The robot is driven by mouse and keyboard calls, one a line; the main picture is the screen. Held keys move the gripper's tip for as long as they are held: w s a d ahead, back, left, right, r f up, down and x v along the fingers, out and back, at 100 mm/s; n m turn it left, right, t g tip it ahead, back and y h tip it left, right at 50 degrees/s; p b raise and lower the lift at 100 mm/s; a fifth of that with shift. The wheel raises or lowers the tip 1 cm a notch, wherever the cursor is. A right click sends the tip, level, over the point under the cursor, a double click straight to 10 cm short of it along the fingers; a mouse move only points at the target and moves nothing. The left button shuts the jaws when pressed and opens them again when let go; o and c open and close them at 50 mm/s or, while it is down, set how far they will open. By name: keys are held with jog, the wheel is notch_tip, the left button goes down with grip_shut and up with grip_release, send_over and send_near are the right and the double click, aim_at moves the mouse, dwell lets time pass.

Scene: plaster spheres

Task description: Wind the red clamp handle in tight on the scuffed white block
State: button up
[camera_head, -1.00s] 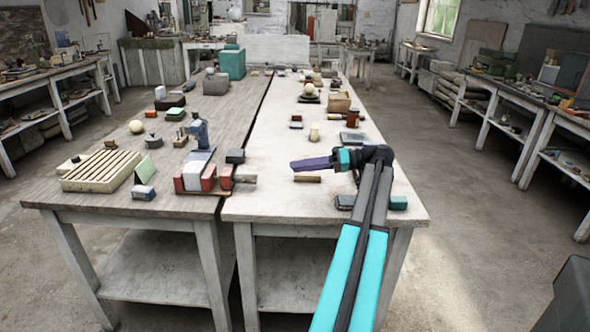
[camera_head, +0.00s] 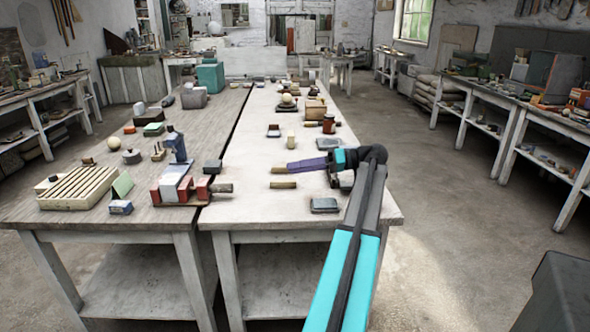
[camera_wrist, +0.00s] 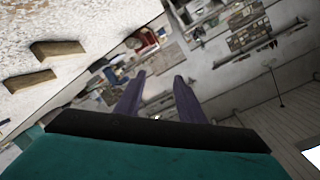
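The red clamp (camera_head: 204,187) stands on the bench at the left, near the front edge of the left table. The scuffed white block (camera_head: 172,182) sits between its red jaws. The clamp handle (camera_head: 223,188), a dark grip that looks brownish here, sticks out to the right of the clamp; I cannot tell how far it is wound in. My gripper (camera_head: 289,169) hangs over the right table, to the right of the clamp and apart from it. In the wrist view my gripper's two purple fingers (camera_wrist: 158,79) are spread apart with nothing between them.
A slatted cream block (camera_head: 78,187) and a blue box (camera_head: 121,207) lie left of the clamp. A dark block (camera_head: 213,166) stands just behind the handle. A wooden bar (camera_head: 283,185) and a grey tin (camera_head: 325,205) lie below my gripper. The right table's front is otherwise fairly clear.

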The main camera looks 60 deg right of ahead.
jog(key=shift+s+d, duration=0.5)
jog(key=shift+d, duration=0.15)
jog(key=shift+a+r, duration=0.1)
jog(key=shift+r, duration=0.1)
